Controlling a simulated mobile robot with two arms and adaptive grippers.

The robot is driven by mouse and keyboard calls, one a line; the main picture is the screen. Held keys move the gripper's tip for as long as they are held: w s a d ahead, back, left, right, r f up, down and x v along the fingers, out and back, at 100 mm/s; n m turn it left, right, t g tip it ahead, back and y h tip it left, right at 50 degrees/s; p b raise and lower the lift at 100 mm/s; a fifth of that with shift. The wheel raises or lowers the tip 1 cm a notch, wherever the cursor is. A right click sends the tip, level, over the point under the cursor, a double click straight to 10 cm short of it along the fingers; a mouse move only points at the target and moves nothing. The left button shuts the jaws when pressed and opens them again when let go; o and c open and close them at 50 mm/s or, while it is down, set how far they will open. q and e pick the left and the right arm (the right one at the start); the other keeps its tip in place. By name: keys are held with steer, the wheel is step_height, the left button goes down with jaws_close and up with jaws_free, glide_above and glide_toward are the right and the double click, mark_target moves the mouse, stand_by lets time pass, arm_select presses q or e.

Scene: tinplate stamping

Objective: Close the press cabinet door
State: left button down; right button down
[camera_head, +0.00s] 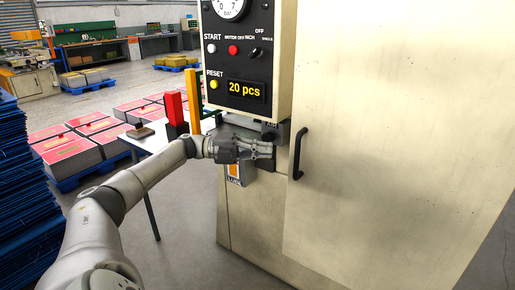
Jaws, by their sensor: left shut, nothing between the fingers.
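The press cabinet door (390,130) is a large cream panel filling the right half of the head view. A black vertical handle (298,153) is on its left edge. The door appears to stand out in front of the press body (250,217); how far it is open is hard to tell. My left gripper (268,152) is shut and empty, in front of the press below the control panel, a little left of the handle. I cannot tell whether it touches anything. My right gripper is not in view.
The control panel (238,58) hangs just above my left gripper, showing "20 pcs". A small table (155,137) with red and yellow blocks stands left of the press. Pallets of red sheets (78,150) and a blue stack (25,190) are farther left. Grey floor is free before the press.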

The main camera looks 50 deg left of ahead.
arm_select(q)
steer(key=a, duration=0.1)
steer(key=w+a+b, duration=0.1)
steer(key=a, duration=0.1)
steer(key=shift+w+a, duration=0.1)
steer(key=shift+a, duration=0.15)
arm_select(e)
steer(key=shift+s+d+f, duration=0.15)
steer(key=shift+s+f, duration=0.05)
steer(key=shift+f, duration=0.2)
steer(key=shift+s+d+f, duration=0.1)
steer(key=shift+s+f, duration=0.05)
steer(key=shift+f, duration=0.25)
arm_select(q)
steer(key=shift+a, duration=0.1)
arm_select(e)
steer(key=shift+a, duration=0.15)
